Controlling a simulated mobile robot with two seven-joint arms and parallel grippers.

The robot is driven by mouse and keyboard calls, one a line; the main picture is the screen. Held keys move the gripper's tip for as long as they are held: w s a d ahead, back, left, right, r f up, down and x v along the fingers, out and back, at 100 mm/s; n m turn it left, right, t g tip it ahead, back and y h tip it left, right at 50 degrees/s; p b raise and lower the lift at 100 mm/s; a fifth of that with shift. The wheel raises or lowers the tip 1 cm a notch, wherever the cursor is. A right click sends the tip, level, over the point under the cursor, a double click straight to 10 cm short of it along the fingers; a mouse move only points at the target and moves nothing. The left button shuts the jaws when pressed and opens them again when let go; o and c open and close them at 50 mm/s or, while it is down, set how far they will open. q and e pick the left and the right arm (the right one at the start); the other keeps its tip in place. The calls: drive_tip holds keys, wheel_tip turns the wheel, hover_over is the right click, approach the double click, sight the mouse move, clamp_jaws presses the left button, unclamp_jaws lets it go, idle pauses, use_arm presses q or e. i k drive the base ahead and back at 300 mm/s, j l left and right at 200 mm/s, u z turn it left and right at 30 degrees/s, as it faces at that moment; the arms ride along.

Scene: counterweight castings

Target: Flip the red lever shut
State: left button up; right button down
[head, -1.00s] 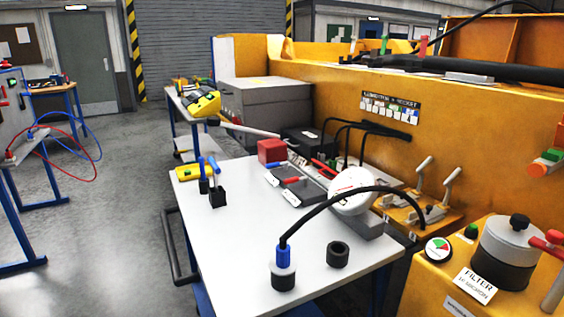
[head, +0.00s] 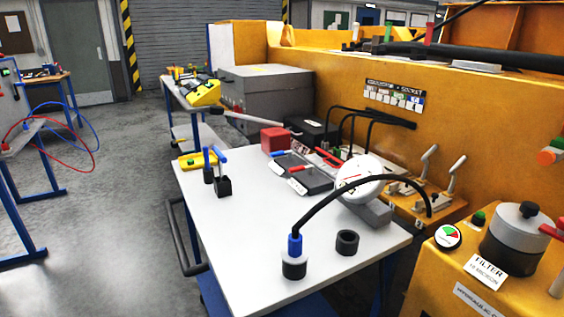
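Several red handles show in the head view, and I cannot tell which one is the task's lever. A red handle (head: 552,231) sits beside the grey filter canister (head: 517,237) at the right edge and is partly cut off. A small red lever (head: 276,169) lies on a dark grey block (head: 305,176) on the white table. A longer red handle (head: 327,157) lies behind that block, near the black box. A red upright handle (head: 429,34) stands on top of the yellow machine. Neither of my grippers is in view.
The white table (head: 240,240) holds a red block (head: 274,139), a round white gauge (head: 358,178), a blue-tipped hose plug (head: 294,246) and a black ring (head: 347,242). The yellow machine (head: 330,90) closes off the right. Grey floor (head: 110,230) is open at left.

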sight(297, 169)
drive_tip(key=i+j+z, duration=0.1)
drive_tip(key=j, duration=0.65)
drive_tip(key=i+j+z, duration=0.1)
drive_tip(key=j, duration=0.7)
drive_tip(key=i+j+z, duration=0.1)
drive_tip(key=j, duration=0.4)
drive_tip(key=i+j+z, duration=0.15)
drive_tip(key=j, duration=0.35)
drive_tip(key=i+j+z, duration=0.1)
drive_tip(key=j, duration=0.4)
drive_tip(key=i+j+z, duration=0.1)
drive_tip(key=j, duration=0.25)
drive_tip(key=i+j+z, duration=0.1)
drive_tip(key=i+j, duration=0.15)
drive_tip(key=j, duration=0.15)
drive_tip(key=i+j+z, duration=0.1)
drive_tip(key=j, duration=0.25)
drive_tip(key=i+j, duration=0.15)
drive_tip(key=j, duration=0.25)
drive_tip(key=i+j+z, duration=0.15)
drive_tip(key=i+j, duration=0.3)
drive_tip(key=j, duration=0.15)
